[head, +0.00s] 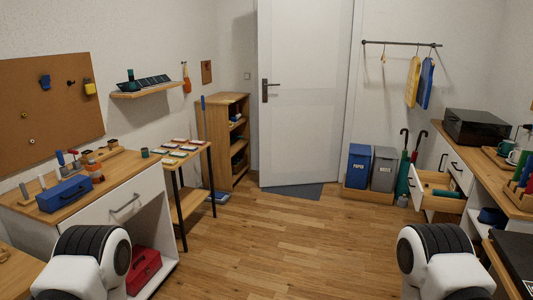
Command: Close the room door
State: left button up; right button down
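The white room door (310,125) stands in the back wall, at the top middle of the head view. Its dark lever handle (268,90) is on the left side, about halfway up. The door's lower left corner sits lower in the picture than its lower right corner, so the door looks ajar with its handle side towards me. The gap behind it is hidden. Only white and black links of my two arms show at the bottom corners, far from the door. Neither gripper is in view.
A grey mat (292,191) lies at the door's foot. A wooden shelf unit (216,150) stands left of the door. Blue (358,168) and grey (383,171) bins stand to its right. An open drawer (437,201) juts out at right. The middle wooden floor (270,245) is clear.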

aim_at(304, 46)
jog(key=i, duration=3.7)
